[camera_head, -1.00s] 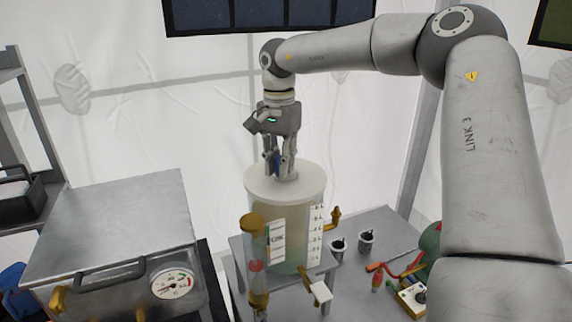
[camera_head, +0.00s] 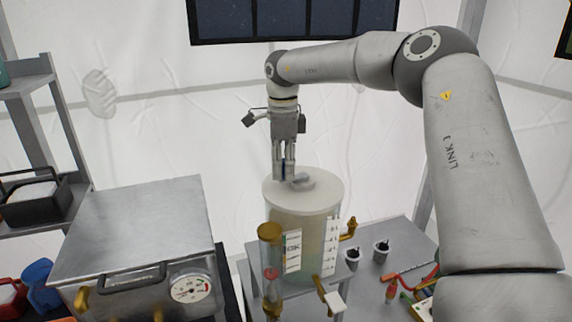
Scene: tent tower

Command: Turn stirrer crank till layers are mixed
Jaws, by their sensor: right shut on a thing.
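The mixing tank (camera_head: 305,222) is a pale translucent cylinder with a white lid, standing upright on a metal stand. A marked scale strip runs down its front. Its contents look cream above and greenish lower down, without a sharp line. The stirrer crank (camera_head: 301,181) is a small grey arm on the lid. My right gripper (camera_head: 284,178) points down over the lid's left part and is shut on the crank's blue handle, which is mostly hidden by the fingers. My left gripper is not in view.
A sight tube (camera_head: 270,270) with brass ends stands in front of the tank. A metal box with a gauge (camera_head: 145,235) is at left. Cups (camera_head: 381,250) and a red-handled tool (camera_head: 392,288) lie on the table at right. A shelf (camera_head: 35,110) stands far left.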

